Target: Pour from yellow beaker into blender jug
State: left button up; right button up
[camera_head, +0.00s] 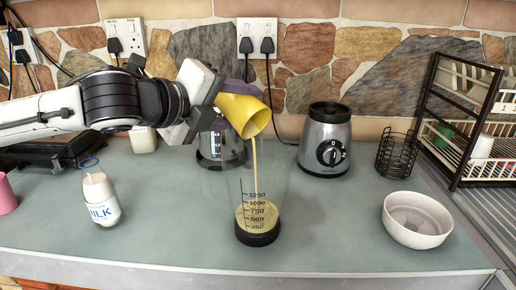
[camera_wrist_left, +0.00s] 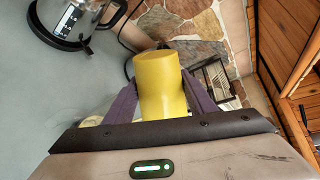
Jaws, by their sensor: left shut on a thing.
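My left gripper (camera_head: 222,92) is shut on the yellow beaker (camera_head: 243,112), which is tilted steeply with its mouth down to the right. The beaker also shows between the purple fingers in the left wrist view (camera_wrist_left: 160,85). A thin pale yellow stream runs from its lip down into the clear blender jug (camera_head: 277,183). The jug stands upright on the counter, with black markings and a dark base. Pale yellow liquid lies in its bottom, around the lower marks. The beaker is above the jug and apart from it. My right gripper is not in view.
The blender base (camera_head: 325,140) stands behind the jug, with a kettle (camera_head: 222,145) to its left. A white bowl (camera_head: 417,220), a black wire basket (camera_head: 396,152) and a dish rack (camera_head: 470,125) are at right. A milk bottle (camera_head: 101,200) and pink cup (camera_head: 6,195) are at left.

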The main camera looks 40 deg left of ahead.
pick_arm(q)
jog(key=shift+s+d+r+m+y+p, duration=0.1)
jog(key=shift+d+r+m+y+p, duration=0.25)
jog(key=shift+d+m, duration=0.3)
dwell(0.9)
